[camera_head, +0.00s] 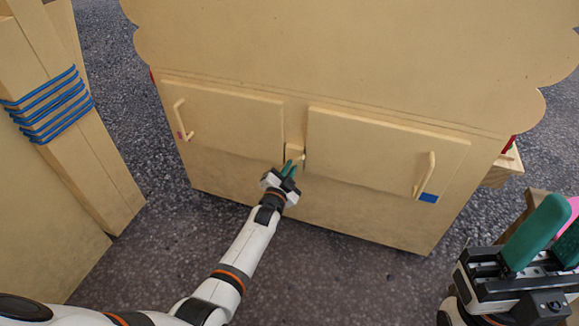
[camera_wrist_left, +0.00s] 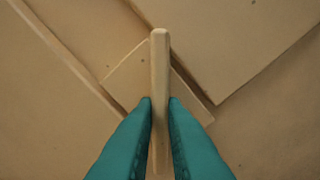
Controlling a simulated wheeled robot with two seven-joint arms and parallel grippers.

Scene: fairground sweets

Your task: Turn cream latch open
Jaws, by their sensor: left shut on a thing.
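The cream latch (camera_head: 296,151) sits on the cabinet front between two doors. In the left wrist view its upright bar (camera_wrist_left: 160,62) stands out from a flat plate (camera_wrist_left: 128,76). My left gripper (camera_head: 289,168) is at the latch, its green fingers shut on the bar, one on each side; this shows in the left wrist view (camera_wrist_left: 160,112). The left door (camera_head: 225,115) and the right door (camera_head: 375,145) look closed. My right gripper (camera_head: 552,240) is at the lower right, fingers apart, away from the cabinet; its right side is cut off.
The left door's handle (camera_head: 182,120) has a red mark by it; the right door's handle (camera_head: 425,174) has a blue patch (camera_head: 429,198). A wooden post with blue bands (camera_head: 50,105) stands at left. A pink thing (camera_head: 572,208) shows beside my right fingers. Grey floor (camera_head: 330,270) lies clear in front.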

